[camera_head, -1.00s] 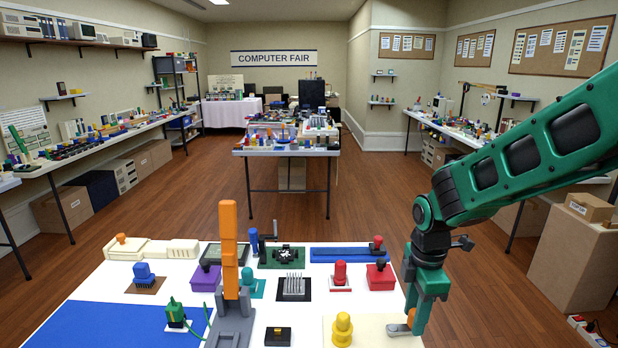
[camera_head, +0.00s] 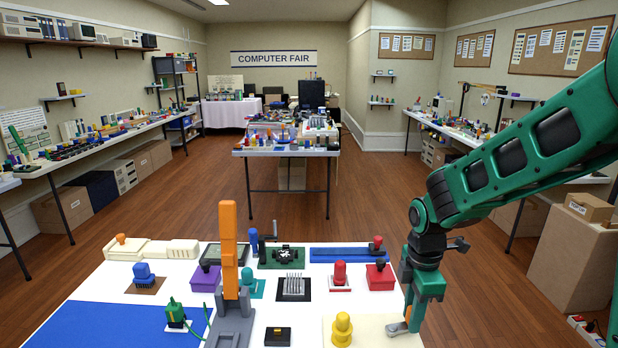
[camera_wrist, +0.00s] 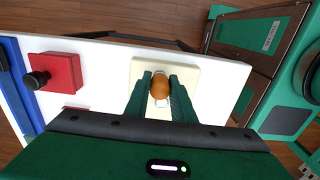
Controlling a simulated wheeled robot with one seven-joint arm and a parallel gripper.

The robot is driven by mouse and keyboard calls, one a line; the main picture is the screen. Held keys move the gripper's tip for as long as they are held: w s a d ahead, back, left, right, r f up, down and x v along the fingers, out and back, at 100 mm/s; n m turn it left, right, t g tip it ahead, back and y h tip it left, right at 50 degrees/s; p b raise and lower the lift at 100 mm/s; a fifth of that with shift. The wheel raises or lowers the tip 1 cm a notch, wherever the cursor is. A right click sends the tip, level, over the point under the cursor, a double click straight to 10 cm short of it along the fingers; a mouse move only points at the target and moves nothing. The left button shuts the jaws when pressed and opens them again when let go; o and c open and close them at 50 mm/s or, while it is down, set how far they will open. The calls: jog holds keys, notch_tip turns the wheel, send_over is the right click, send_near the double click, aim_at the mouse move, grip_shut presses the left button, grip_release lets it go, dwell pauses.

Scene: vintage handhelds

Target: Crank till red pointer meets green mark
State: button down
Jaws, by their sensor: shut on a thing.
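A cream crank plate (camera_head: 372,334) lies at the front right of the white table. A short grey crank arm (camera_head: 398,327) and an orange knob (camera_head: 407,314) show at its right side. My gripper (camera_head: 409,318) reaches down to the knob, which partly hides behind the fingers. In the wrist view, the orange knob (camera_wrist: 160,86) stands between the fingertips of my gripper (camera_wrist: 161,92), which is shut on it, over the cream plate (camera_wrist: 145,68). I cannot make out a red pointer or a green mark in either view.
A yellow knob (camera_head: 342,328) stands left of the crank. A tall orange lever (camera_head: 229,250) rises left of centre. The table's right edge is close to my gripper.

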jog(key=shift+w+a, duration=0.25)
jog(key=shift+w, duration=0.25)
jog(key=shift+w+a, duration=0.25)
jog(key=shift+w, duration=0.2)
jog(key=shift+a, duration=0.2)
jog(key=shift+w+a, duration=0.2)
jog(key=shift+a, duration=0.35)
jog(key=shift+w+a, duration=0.15)
jog(key=shift+a, duration=0.4)
jog(key=shift+w, duration=0.1)
jog(key=c, duration=1.7)
grip_release()
jog(key=shift+d, duration=0.15)
